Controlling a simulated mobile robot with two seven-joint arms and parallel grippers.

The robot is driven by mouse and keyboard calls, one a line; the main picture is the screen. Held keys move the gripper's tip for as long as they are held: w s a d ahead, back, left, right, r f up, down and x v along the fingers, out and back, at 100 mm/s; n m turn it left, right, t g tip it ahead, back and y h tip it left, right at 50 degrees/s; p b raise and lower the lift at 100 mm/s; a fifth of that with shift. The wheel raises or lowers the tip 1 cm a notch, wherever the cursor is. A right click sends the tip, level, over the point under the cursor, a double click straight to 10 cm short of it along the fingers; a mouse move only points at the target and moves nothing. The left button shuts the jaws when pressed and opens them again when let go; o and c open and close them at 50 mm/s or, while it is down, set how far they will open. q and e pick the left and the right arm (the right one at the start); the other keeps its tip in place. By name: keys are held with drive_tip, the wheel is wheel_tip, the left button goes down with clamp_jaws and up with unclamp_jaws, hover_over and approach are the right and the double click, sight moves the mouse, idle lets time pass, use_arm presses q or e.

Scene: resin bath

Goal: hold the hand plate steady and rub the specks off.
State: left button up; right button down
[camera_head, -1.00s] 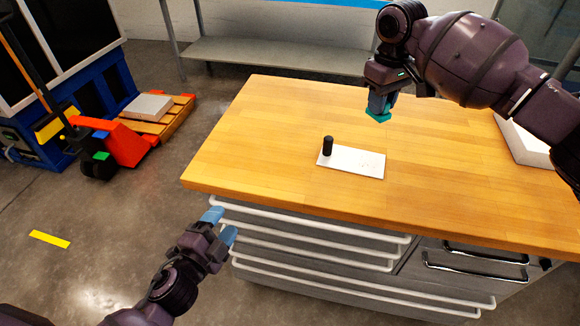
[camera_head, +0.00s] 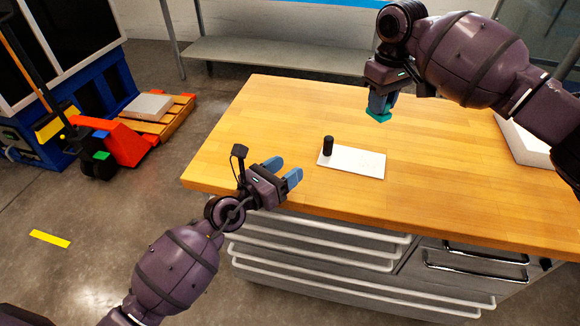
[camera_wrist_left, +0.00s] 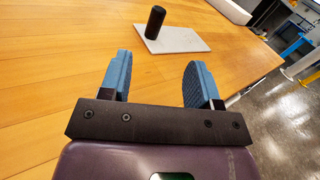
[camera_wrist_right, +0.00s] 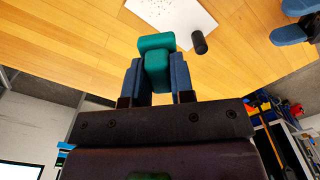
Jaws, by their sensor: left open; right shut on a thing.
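The hand plate (camera_head: 352,164) is a flat white board with a black upright grip (camera_head: 328,146) at its left end. It lies on the wooden worktop; small dark specks (camera_wrist_right: 158,8) show on it in the right wrist view. My left gripper (camera_head: 284,170) is open and empty, over the worktop's front edge, left of the plate and apart from it. The plate (camera_wrist_left: 175,40) also shows beyond its fingers in the left wrist view. My right gripper (camera_head: 381,106) is shut on a teal block (camera_head: 378,116) and holds it above the worktop, behind the plate's right end.
The wooden worktop (camera_head: 260,120) is mostly clear around the plate. A white slab (camera_head: 522,140) lies at its right end. Drawers with white handles (camera_head: 310,262) are below the front edge. A red pallet jack (camera_head: 120,148) stands on the floor at left.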

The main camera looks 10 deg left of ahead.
sight(326, 142)
use_arm(q)
drive_tip(key=shift+w+d+m, duration=0.55)
drive_tip(key=shift+w+m, duration=0.2)
drive_tip(key=shift+m, duration=0.05)
drive_tip(key=x, duration=1.1)
drive_tip(key=shift+w+d+f, duration=0.15)
drive_tip(key=shift+w, duration=0.2)
clamp_jaws()
drive_tip(key=shift+c, duration=0.5)
unclamp_jaws()
drive_tip(key=c, duration=0.8)
drive_tip(key=shift+o, duration=0.2)
